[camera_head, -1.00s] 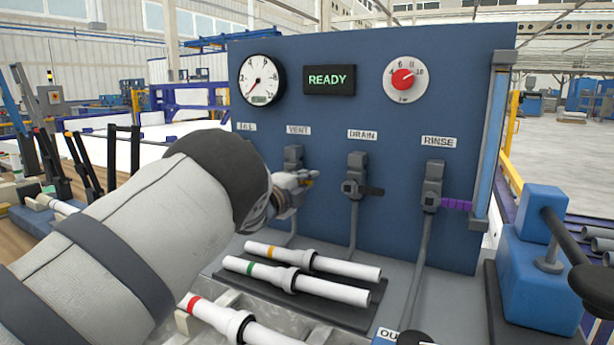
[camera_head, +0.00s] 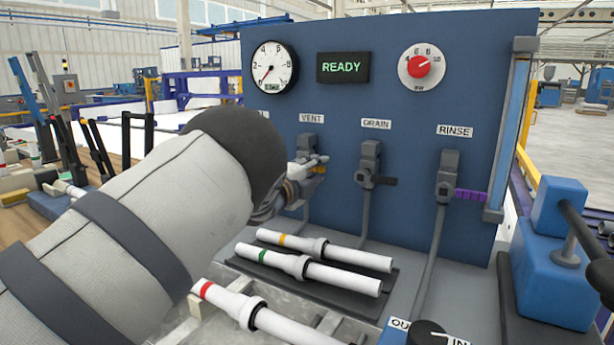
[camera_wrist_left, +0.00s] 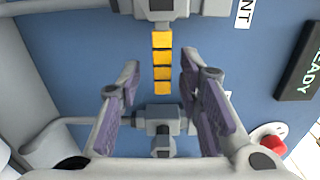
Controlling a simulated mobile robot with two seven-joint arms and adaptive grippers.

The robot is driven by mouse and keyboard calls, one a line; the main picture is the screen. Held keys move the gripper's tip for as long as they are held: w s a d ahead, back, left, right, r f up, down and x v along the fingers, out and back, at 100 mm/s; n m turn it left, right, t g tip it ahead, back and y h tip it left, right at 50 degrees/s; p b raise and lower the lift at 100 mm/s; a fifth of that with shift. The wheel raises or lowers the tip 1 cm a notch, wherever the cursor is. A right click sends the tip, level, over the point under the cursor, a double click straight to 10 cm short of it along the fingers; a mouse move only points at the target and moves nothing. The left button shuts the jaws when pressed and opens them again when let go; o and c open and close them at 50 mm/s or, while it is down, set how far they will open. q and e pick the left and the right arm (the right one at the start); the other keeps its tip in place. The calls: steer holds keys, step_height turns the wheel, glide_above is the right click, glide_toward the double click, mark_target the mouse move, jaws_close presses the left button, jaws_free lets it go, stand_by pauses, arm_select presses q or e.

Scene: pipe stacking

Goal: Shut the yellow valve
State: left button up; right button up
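The yellow valve handle (camera_wrist_left: 162,62) sticks out sideways, to the right in the head view, from the valve under the VENT label (camera_head: 312,118). In the left wrist view it is a segmented yellow bar hanging from the grey valve body (camera_wrist_left: 160,9). My left gripper (camera_wrist_left: 164,105) is open, with one purple-padded finger on each side of the bar's line and clear gaps between. My right gripper is not in view.
A gauge (camera_head: 272,67) and READY display (camera_head: 342,67) sit above. White pipes (camera_head: 325,250) lie below; a blue machine (camera_head: 548,275) stands right.

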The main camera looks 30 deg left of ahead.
arm_select(q)
steer(key=s, duration=1.1)
steer(key=shift+a, duration=0.2)
steer(key=shift+w, duration=0.1)
